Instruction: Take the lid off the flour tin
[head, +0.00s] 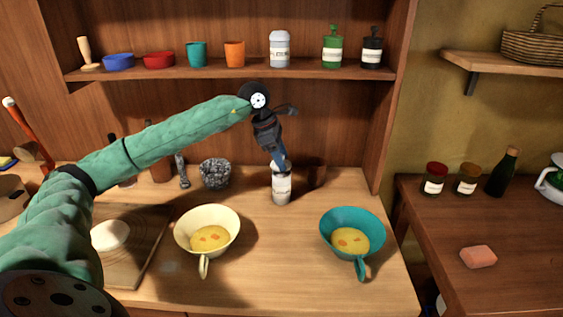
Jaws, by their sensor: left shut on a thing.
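A small pale tin (282,188) with a white label stands upright on the wooden counter, toward its back. Its label is too small to read. My left gripper (279,165) reaches down from above and is shut at the top of this tin. The fingers hide the top, so I cannot make out the lid's edge or any gap under it. Another labelled tin (279,50), grey and white, stands on the shelf above. My right gripper is not in view.
A cream bowl (203,222) and a teal bowl (347,228), each with yellow contents, stand in front. A dark cup (316,174) is close right of the tin. A speckled stone bowl (215,174) is left. The shelf (225,71) overhangs behind. Counter between the bowls is clear.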

